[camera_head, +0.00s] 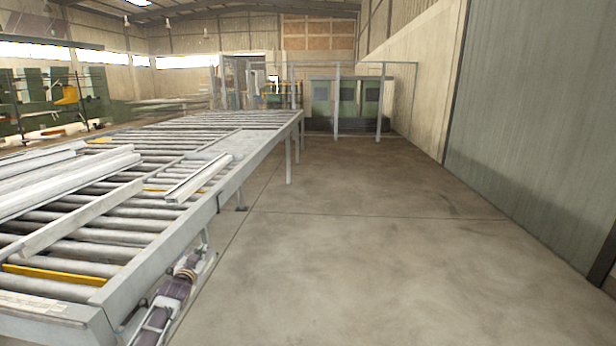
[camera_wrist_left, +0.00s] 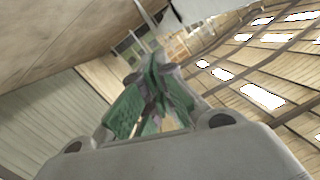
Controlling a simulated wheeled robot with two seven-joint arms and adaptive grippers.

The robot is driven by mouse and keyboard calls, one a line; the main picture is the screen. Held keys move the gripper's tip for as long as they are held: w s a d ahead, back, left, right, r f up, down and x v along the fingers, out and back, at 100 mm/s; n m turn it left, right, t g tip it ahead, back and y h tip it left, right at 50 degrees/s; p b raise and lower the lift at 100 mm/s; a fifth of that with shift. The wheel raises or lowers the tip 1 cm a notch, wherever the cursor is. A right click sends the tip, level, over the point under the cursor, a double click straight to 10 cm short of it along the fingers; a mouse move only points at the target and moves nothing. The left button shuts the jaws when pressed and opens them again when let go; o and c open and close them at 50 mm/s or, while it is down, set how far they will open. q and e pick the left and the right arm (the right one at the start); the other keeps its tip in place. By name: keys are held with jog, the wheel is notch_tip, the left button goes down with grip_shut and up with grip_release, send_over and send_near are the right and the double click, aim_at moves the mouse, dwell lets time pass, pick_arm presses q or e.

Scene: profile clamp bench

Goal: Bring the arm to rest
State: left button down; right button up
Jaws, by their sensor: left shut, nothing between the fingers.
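My left gripper (camera_wrist_left: 157,64) shows in the left wrist view, with green finger parts coming together at the tips. It is shut with nothing between the fingers. It points out into the open hall, with the roof and walls behind it, and touches nothing that I can see. I cannot make out either gripper clearly in the head view. My right gripper is not in view.
A long roller table (camera_head: 222,190) fills the left, with pale profiles (camera_head: 60,180) lying on it. A dark motor-like unit (camera_head: 172,298) sits low at its near side. The concrete floor (camera_head: 370,230) is clear. A grey wall panel (camera_head: 540,130) stands at right.

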pick_arm(q)
jog(key=s+f+g+b, duration=0.1)
jog(key=s+f, duration=0.3)
jog(key=f, duration=0.5)
jog(key=s+d+f+g+b, duration=0.1)
jog(key=s+f+g, duration=0.15)
jog(key=f, duration=0.75)
jog(key=s+f+g, duration=0.1)
jog(key=s+f, duration=0.3)
jog(key=f, duration=0.5)
jog(key=s+d+f+g+b, duration=0.2)
jog(key=s+f+g, duration=0.1)
jog(key=s+f, duration=1.5)
jog(key=s+d+f+g+b, duration=0.1)
jog(key=s+f+g, duration=0.1)
jog(key=s+f, duration=0.6)
jog(key=s+d+f+g+b, duration=0.2)
jog(key=s+f, duration=0.7)
jog(key=s, duration=1.3)
jog(key=s+d+f+g+b, duration=0.1)
jog(key=s+d+f+g, duration=0.1)
jog(key=s+f, duration=0.7)
jog(key=s+g, duration=0.1)
jog(key=s, duration=0.5)
jog(key=shift+f+g+h, duration=0.15)
jog(key=shift+g+h, duration=0.2)
jog(key=shift+h, duration=0.05)
jog(key=shift+d, duration=0.1)
